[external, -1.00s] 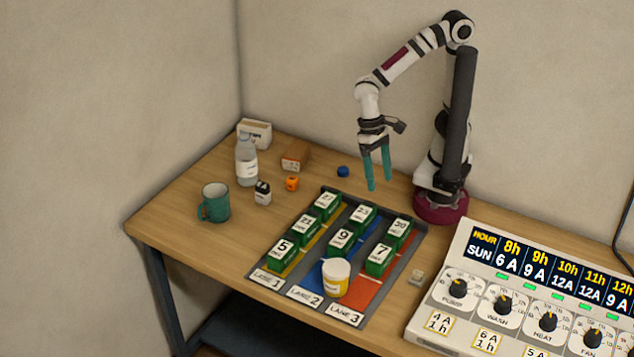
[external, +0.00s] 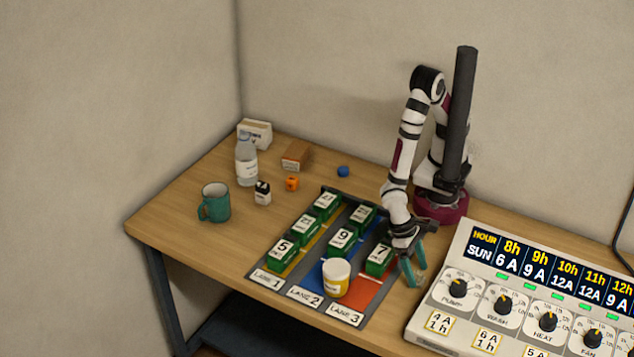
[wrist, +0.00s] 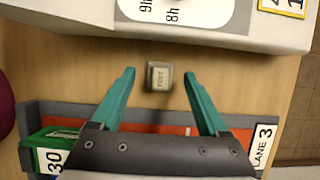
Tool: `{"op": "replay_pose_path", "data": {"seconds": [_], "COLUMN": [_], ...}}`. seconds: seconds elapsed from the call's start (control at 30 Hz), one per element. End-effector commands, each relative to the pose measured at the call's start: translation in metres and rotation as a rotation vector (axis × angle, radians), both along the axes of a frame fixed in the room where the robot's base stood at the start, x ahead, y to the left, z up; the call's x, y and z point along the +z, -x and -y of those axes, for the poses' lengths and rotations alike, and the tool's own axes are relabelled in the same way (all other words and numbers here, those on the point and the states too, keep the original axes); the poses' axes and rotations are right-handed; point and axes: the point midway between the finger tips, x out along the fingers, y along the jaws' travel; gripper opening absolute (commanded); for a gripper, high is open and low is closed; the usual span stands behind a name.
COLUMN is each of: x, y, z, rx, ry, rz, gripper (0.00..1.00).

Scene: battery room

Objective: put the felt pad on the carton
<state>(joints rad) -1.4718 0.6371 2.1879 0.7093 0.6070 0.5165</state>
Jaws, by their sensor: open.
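The felt pad (wrist: 159,76) is a small grey-beige block with lettering on top, on the bare wood. It shows in the wrist view between the tips of my open gripper (wrist: 159,72), with a gap on each side. In the external view my gripper (external: 415,277) points down beside the lane board's right edge and mostly hides the pad. I cannot tell how high the tips are. No label names the carton for certain: a white box (external: 255,133) stands at the back left corner, and a brown box (external: 296,156) lies to its right.
The lane board (external: 372,293) holds several green numbered blocks and a yellow-white tub (external: 336,278). A large control panel (external: 520,290) stands close right of my gripper.

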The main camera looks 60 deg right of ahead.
Motion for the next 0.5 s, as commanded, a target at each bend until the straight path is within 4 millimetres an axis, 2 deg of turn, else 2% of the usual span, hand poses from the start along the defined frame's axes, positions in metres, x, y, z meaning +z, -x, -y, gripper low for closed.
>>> {"op": "replay_pose_path", "data": {"seconds": [0.1, 0.33, 0.5], "x": [-0.0133, -0.0148, -0.0146], "y": [0.006, 0.0062, 0.0061], "z": [0.0002, -0.0004, -0.0003], "rx": [0.0, 0.001, 0.001], "ry": [0.001, -0.001, -0.001], "rz": [0.0, 0.0, 0.0], "gripper": [0.78, 0.76, 0.45]}}
